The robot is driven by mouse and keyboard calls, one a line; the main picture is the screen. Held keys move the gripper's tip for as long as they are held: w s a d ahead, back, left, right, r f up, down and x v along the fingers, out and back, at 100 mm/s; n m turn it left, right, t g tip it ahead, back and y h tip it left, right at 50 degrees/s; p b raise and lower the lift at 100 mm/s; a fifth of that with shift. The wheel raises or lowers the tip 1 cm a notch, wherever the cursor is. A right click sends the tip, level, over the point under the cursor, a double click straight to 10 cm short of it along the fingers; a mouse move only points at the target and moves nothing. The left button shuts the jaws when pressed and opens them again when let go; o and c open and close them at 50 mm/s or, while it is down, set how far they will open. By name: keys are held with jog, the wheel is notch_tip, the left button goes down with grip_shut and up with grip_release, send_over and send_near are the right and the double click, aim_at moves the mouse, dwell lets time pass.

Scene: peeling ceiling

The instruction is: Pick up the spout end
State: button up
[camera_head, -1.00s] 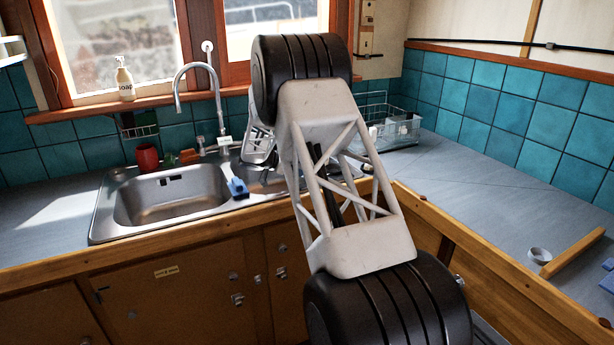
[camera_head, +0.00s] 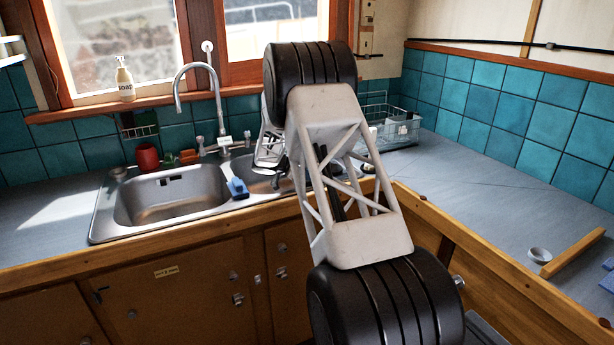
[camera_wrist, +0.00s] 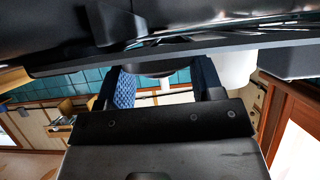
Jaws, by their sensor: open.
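The sink tap's curved metal spout (camera_head: 195,68) rises behind the sink in the head view. Its spout end (camera_head: 178,106) hangs down on the left, above the back of the basin, with nothing touching it. My gripper shows in the wrist view (camera_wrist: 157,82) with its two dark fingers apart. A blue textured pad shows on the left finger, and I see nothing held between them. In the head view my arm hides most of the gripper, which is to the right of the tap. I cannot make out the spout end in the wrist view.
The sink (camera_head: 165,203) has a blue sponge-like item (camera_head: 237,188) on its rim. A red cup (camera_head: 147,157) stands behind it, and a soap bottle (camera_head: 124,80) is on the sill. A wire rack (camera_head: 400,130) stands right. A dark surface fills the wrist view's top.

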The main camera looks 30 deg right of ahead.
jog(key=shift+c, duration=0.2)
jog(key=c, duration=0.9)
jog(key=shift+c, duration=0.2)
jog(key=shift+r, duration=0.15)
notch_tip(320, 180, up, 10)
dwell(0.4)
jog(key=shift+w+d, duration=0.1)
dwell(0.4)
jog(key=w+d+r, duration=0.3)
jog(key=w+d, duration=0.5)
jog(key=d, duration=0.3)
jog(key=shift+w, duration=0.4)
